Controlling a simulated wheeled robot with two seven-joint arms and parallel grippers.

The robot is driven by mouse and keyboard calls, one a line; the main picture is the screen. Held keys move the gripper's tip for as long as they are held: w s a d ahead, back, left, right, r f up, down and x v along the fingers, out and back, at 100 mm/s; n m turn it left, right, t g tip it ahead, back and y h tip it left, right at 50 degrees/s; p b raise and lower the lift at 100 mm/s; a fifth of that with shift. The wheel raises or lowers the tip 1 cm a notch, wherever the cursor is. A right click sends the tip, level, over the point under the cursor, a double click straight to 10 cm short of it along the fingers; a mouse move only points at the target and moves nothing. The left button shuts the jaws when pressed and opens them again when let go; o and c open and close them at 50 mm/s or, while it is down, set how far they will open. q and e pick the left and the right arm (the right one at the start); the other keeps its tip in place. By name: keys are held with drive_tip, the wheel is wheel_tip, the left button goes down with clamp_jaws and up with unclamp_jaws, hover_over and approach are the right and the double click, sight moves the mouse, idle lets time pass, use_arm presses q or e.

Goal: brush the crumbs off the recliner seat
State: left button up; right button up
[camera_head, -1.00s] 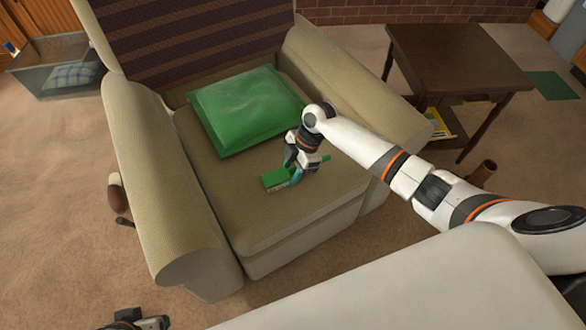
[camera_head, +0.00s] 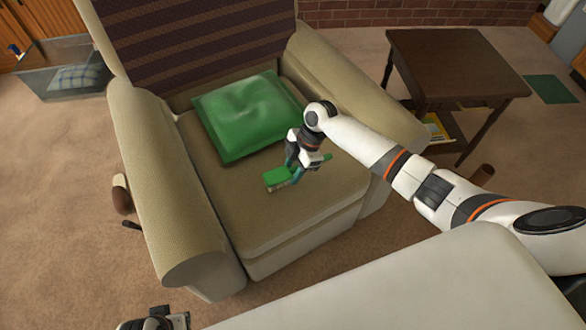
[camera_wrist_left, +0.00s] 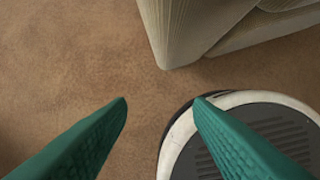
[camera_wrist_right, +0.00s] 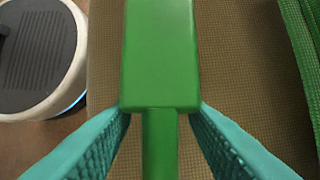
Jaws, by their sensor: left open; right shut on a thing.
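The beige recliner's seat (camera_head: 265,218) fills the middle of the head view, with a green cushion (camera_head: 245,112) lying at its back. My right gripper (camera_head: 297,166) is over the seat, shut on a green brush (camera_head: 278,177). In the right wrist view the brush's green block (camera_wrist_right: 160,50) points away and its handle (camera_wrist_right: 160,145) is between the fingers. The brush is at or just above the seat; I cannot tell if it touches. I cannot make out crumbs on the seat. My left gripper (camera_wrist_left: 160,105) is open and empty above the carpet, near the recliner's front corner.
The recliner's armrests (camera_head: 165,180) rise on both sides of the seat. A dark wooden side table (camera_head: 455,65) stands to the right. A grey bin (camera_head: 62,85) with a checked cloth is at the far left. Open carpet (camera_head: 60,200) lies to the left.

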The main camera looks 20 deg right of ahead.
wheel_tip(320, 180, up, 2)
drive_tip(key=shift+r+p, duration=0.1)
drive_tip(key=shift+p, duration=0.75)
use_arm(q)
wheel_tip(320, 180, down, 8)
drive_tip(key=s, duration=0.2)
drive_tip(key=shift+f+g+p, duration=0.2)
drive_tip(key=shift+g+p, duration=0.1)
use_arm(e)
drive_tip(key=shift+r, duration=0.25)
use_arm(q)
drive_tip(key=shift+a, duration=0.1)
use_arm(e)
drive_tip(key=shift+r+p, duration=0.85)
drive_tip(key=shift+p, duration=0.1)
use_arm(q)
drive_tip(key=s+a+f+p, duration=0.1)
drive_tip(key=s+f, duration=0.5)
drive_tip(key=f, duration=0.2)
drive_tip(key=shift+s+g, duration=0.3)
drive_tip(key=shift+s, duration=0.1)
use_arm(e)
drive_tip(key=shift+r, duration=0.65)
